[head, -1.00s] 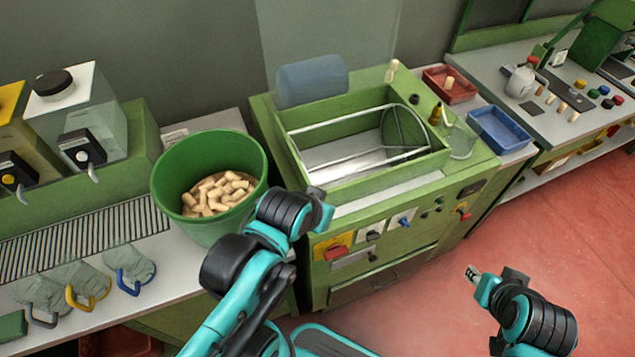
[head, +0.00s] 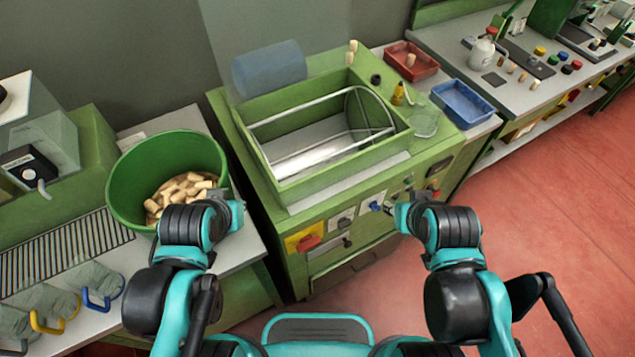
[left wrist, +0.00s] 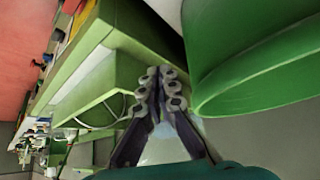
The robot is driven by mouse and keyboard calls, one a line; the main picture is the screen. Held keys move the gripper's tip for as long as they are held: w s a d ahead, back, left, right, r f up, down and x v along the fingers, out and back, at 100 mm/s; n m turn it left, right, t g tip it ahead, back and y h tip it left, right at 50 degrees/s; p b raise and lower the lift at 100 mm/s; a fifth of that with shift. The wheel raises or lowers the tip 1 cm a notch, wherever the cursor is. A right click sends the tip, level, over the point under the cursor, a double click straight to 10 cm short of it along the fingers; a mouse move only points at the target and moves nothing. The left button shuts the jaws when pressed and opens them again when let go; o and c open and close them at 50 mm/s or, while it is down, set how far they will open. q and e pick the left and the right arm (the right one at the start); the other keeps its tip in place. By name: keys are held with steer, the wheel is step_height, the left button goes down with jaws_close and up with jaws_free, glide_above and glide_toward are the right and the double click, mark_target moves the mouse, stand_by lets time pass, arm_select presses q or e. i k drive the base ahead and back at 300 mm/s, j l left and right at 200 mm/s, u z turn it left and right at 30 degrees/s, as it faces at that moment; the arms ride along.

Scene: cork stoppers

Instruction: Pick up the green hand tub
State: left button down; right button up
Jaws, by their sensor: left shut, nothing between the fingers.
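The green tub (head: 148,160) stands upright on the grey counter at the left of the head view. It is partly filled with cork stoppers (head: 180,190). My left gripper (head: 222,194) is at the tub's right side, and my left wrist hides part of the tub's front. In the left wrist view, my left gripper (left wrist: 170,82) is shut and empty. The tub's rim and wall (left wrist: 260,82) are close beside the fingers there. My right gripper (head: 390,208) is in front of the green machine's panel. Its fingers are too small and hidden to read.
The green machine (head: 345,200) with an open trough stands right of the tub. Jugs with coloured handles (head: 100,290) sit at the counter's front left. A red tray (head: 425,66) and a blue tray (head: 462,104) lie at the right. The red floor at right is clear.

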mark_target(165, 168)
steer(key=k+l+u, duration=0.1)
steer(key=u, duration=0.35)
steer(key=k+l+u, duration=0.1)
steer(key=u, duration=0.3)
steer(key=k+u, duration=0.1)
steer(key=u, duration=0.35)
steer(key=i, duration=0.35)
steer(key=k, duration=0.35)
steer(key=i+z, duration=0.1)
steer(key=z, duration=0.35)
steer(key=i+z, duration=0.1)
steer(key=z, duration=0.3)
steer(key=i+j+z, duration=0.1)
steer(key=z, duration=0.35)
steer(key=k+l+u, duration=0.2)
steer(key=u, duration=1.1)
